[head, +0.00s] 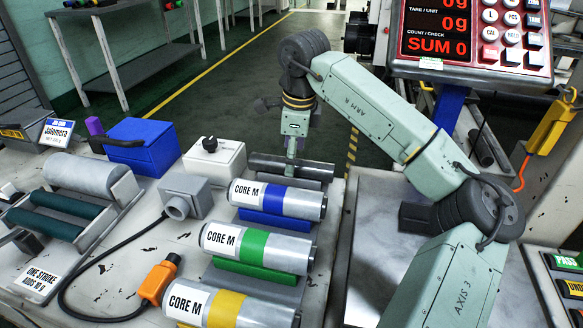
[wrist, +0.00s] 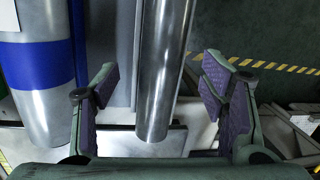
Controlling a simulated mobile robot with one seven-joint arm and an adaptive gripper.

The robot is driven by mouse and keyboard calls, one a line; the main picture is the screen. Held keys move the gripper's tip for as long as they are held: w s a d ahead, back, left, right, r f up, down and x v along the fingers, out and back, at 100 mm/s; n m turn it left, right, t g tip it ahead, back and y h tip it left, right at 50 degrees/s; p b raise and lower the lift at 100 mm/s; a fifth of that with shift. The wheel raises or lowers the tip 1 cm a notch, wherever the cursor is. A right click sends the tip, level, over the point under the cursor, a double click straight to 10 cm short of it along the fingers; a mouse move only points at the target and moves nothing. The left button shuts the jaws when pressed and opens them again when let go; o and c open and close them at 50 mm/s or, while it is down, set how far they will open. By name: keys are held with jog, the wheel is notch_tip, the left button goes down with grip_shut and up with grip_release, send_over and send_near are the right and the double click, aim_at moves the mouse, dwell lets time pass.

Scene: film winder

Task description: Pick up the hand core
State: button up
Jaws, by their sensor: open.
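A plain grey metal tube, which looks like the hand core (head: 315,168), lies at the back of the row of rolls in the head view. It also shows in the wrist view (wrist: 163,65), running between my two finger pads. My gripper (head: 291,152) points down over the tube in the head view. In the wrist view my gripper (wrist: 160,82) is open, with one purple-padded finger on each side of the tube and gaps on both sides. I cannot tell how far the fingertips reach down around it.
Several CORE M rolls, with blue (head: 278,198), green (head: 256,248) and yellow (head: 230,305) bands, lie in front of the tube. A white box with a black knob (head: 214,160) stands to its left. A scale display (head: 440,35) stands at right.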

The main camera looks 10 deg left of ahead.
notch_tip(320, 180, down, 2)
jog(key=shift+w+a+f, duration=0.1)
jog(key=shift+w, duration=0.05)
jog(key=shift+c, duration=0.5)
jog(key=c, duration=1.2)
